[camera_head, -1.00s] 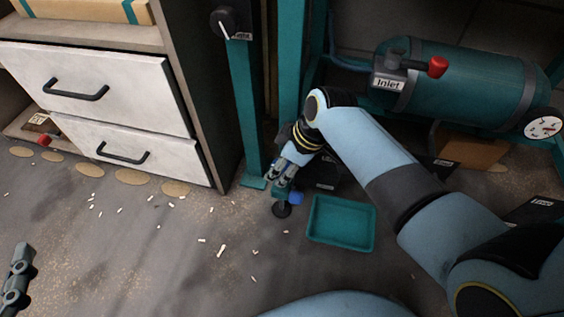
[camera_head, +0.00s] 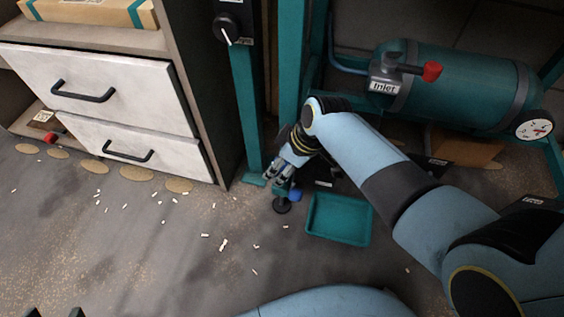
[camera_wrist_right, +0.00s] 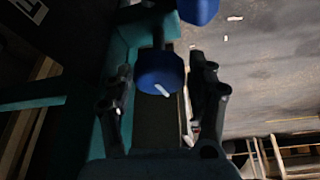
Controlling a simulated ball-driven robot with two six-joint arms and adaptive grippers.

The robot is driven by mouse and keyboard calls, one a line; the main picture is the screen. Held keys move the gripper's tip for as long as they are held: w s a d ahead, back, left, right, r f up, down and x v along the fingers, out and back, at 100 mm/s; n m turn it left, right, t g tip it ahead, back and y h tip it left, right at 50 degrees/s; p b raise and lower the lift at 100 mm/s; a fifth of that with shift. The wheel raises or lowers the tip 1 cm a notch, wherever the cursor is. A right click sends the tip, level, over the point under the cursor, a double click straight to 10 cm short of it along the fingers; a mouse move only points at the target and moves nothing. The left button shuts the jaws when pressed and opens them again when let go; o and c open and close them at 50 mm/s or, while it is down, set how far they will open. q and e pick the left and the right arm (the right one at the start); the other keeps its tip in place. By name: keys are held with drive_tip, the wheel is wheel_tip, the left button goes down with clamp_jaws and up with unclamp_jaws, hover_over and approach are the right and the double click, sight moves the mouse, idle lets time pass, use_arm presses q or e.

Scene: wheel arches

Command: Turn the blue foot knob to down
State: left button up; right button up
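In the right wrist view a blue knob (camera_wrist_right: 160,72) with a white pointer line sits on a dark stem between the fingers of my right gripper (camera_wrist_right: 160,92). The fingers are apart, one on each side of it, with visible gaps. A second blue part (camera_wrist_right: 198,8) shows at the top edge. In the head view my right gripper (camera_head: 281,175) points down at the foot of the teal frame. A blue part (camera_head: 296,195) shows just below it, above a round black foot (camera_head: 281,205). Only dark tips of my left gripper (camera_head: 54,312) show at the bottom left edge.
A teal tray (camera_head: 338,220) lies on the floor right of the foot. A teal post (camera_head: 246,110) and a white drawer unit (camera_head: 95,85) stand to the left. A teal tank (camera_head: 460,85) with a red-handled inlet valve is at the right. Small white bits litter the open floor.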

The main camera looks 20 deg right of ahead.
drive_tip(key=v, duration=1.2)
drive_tip(key=shift+w, duration=0.1)
